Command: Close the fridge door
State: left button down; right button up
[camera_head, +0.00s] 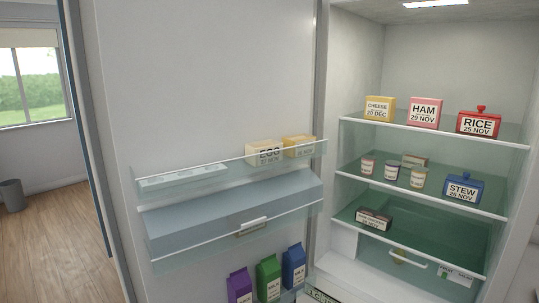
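The fridge door (205,90) stands wide open, filling the left and middle of the head view with its inner side facing me. Its racks hold an egg box (264,153), a yellow box (299,146), and purple, green and blue cartons (268,278). A grey-blue lidded compartment (232,210) sits between the racks. The open fridge interior (440,65) is on the right, with its hinge side next to the door. The door's outer edge (82,110) is at the left. Neither of my grippers shows.
Glass shelves hold a cheese box (379,108), a ham box (424,112), a red rice container (479,123), a blue stew container (463,188) and small jars (391,171). Left of the door are bare wooden floor (55,250), a grey bin (12,195) and a window (30,80).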

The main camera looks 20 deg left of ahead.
aim_at(171, 94)
jog(key=u, duration=3.2)
jog(key=i+u, duration=0.2)
jog(key=i, duration=0.25)
jog(key=i+l+z, duration=0.1)
jog(key=i+z, duration=0.25)
jog(key=i, duration=0.25)
jog(key=i+z, duration=0.3)
jog(key=i, duration=0.35)
jog(key=i+j+z, duration=0.35)
jog(key=i, duration=0.25)
jog(key=i+l+z, duration=0.15)
jog(key=i+z, duration=0.3)
jog(key=i, duration=0.4)
jog(key=i+j+z, duration=0.15)
jog(key=i+z, duration=0.35)
jog(key=i, duration=0.4)
jog(key=i+z, duration=0.25)
jog(key=z, duration=3.3)
